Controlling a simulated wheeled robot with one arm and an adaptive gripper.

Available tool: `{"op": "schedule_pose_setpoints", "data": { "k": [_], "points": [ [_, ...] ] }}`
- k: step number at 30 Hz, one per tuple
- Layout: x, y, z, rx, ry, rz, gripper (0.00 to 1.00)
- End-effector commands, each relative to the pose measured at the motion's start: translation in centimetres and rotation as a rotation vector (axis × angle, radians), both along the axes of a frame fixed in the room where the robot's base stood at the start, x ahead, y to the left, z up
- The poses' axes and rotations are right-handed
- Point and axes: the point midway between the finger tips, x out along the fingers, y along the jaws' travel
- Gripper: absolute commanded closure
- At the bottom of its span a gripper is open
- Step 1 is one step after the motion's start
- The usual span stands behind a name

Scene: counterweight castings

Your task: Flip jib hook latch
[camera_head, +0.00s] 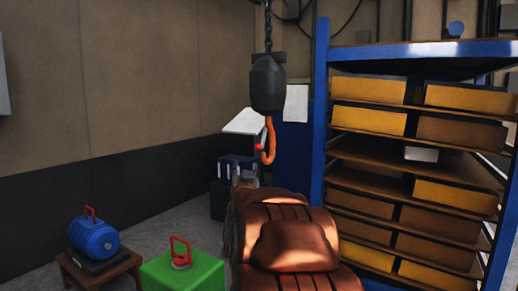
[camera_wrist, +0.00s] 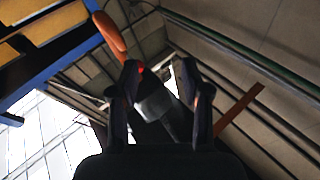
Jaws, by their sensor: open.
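The jib hook hangs on a chain (camera_head: 268,25) in the head view. It has a dark block (camera_head: 268,84) with an orange hook (camera_head: 269,150) below. A small red part, probably the latch (camera_head: 259,147), shows at the hook's left side. In the wrist view my gripper (camera_wrist: 158,68) is open, with two dark fingers apart. An orange curved piece, likely the hook (camera_wrist: 108,32), shows beyond the left fingertip. A grey and black body, likely the block, shows between the fingers. I cannot tell whether a finger touches the latch. My arm hides the area below the hook in the head view.
A blue-framed rack (camera_head: 321,130) with yellow and brown bins stands close on the right. A green block (camera_head: 190,272) with a red handle and a blue motor-like casting (camera_head: 93,238) on a small table (camera_head: 122,263) are at lower left. The wall stands behind.

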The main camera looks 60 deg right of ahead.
Motion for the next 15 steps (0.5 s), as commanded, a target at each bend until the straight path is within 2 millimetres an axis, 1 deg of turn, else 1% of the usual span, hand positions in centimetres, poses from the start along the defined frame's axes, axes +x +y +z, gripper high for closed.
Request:
{"op": "schedule_pose_setpoints", "data": {
  "k": [1,3,6,9,15],
  "points": [
    [-1.0,-1.0,0.5,-0.023,-0.022,-0.026,0.53],
    [-2.0,-1.9,1.4,-0.054,-0.050,-0.054,0.53],
    [-2.8,-2.5,2.0,-0.076,-0.070,-0.073,0.53],
    [-2.9,-2.8,2.3,-0.084,-0.076,-0.078,0.53],
    [-2.2,-3.7,2.9,-0.085,-0.076,-0.077,0.53]
  ]
}}
